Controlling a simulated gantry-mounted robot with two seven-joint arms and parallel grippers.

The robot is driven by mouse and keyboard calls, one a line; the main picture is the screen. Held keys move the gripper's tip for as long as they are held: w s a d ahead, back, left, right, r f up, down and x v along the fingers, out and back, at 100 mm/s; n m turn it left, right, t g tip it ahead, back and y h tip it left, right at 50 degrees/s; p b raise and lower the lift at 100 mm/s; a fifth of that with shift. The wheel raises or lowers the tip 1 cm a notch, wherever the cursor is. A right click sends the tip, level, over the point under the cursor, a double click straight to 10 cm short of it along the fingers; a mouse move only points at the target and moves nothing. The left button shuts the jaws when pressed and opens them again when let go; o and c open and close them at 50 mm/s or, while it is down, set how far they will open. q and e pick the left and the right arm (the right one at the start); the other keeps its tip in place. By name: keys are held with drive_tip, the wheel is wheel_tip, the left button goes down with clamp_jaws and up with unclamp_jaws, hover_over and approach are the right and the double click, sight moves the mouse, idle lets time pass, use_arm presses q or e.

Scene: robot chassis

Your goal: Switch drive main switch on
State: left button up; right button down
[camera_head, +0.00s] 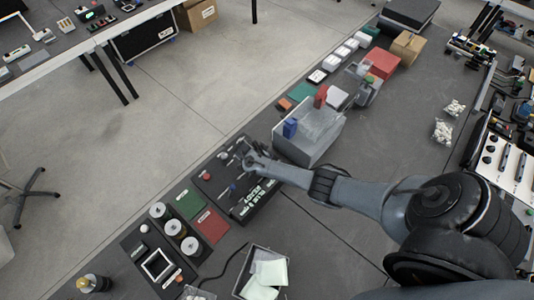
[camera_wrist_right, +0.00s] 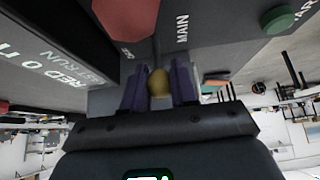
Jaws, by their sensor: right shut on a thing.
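The black control panel (camera_head: 238,188) lies on the dark bench in the head view, with small switches and white lettering. My right gripper (camera_head: 249,152) is over its upper right part. In the right wrist view, a rounded brass-coloured switch knob (camera_wrist_right: 159,83) sits between the two purple fingers of my right gripper (camera_wrist_right: 158,72), which is shut on it. The word MAIN (camera_wrist_right: 182,28) is printed on the grey face next to it. The knob's base and exact setting are hard to make out. My left gripper is not in view.
A red part (camera_wrist_right: 124,17) and a green button (camera_wrist_right: 278,19) flank the knob in the right wrist view.

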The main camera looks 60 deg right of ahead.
drive_tip(key=shift+a, duration=0.1)
idle(0.4)
drive_tip(key=c, duration=0.9)
unclamp_jaws()
drive_tip(key=shift+r, duration=0.1)
drive_tip(key=shift+a+r, duration=0.15)
drive_tip(key=shift+r, duration=0.05)
drive_tip(key=shift+p+v, duration=1.25)
drive_tip(key=shift+v, duration=3.8)
drive_tip(key=shift+a+f, duration=0.1)
drive_tip(key=shift+a, duration=0.05)
